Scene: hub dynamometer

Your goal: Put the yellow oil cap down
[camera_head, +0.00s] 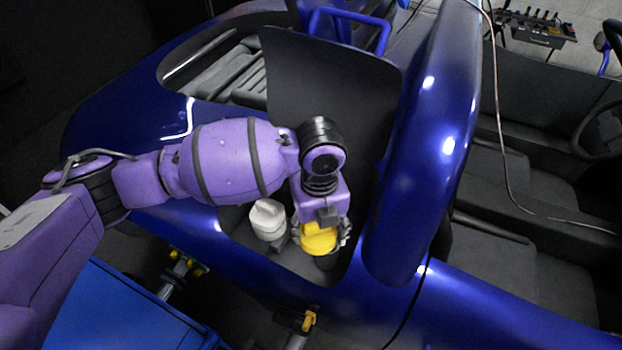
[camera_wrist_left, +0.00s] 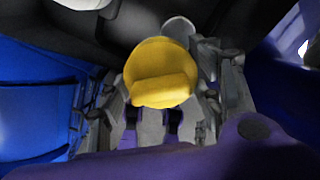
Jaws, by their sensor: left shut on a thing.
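The yellow oil cap (camera_head: 319,240) is at the fingers of my left gripper (camera_head: 322,232), over the recess in the blue car body. In the left wrist view the yellow oil cap (camera_wrist_left: 160,74) shows its round face and raised grip bar between the two fingers of my left gripper (camera_wrist_left: 160,92), which is shut on it. A dark cylindrical part shows just below the cap in the head view. I cannot tell whether the cap touches it. My right gripper is not in view.
A white cap (camera_head: 267,219) stands in the same recess, just left of the yellow cap. The blue car body (camera_head: 425,170) rises close on the right. A dark panel (camera_head: 330,85) stands behind my wrist. A blue cabinet (camera_head: 130,310) is at the lower left.

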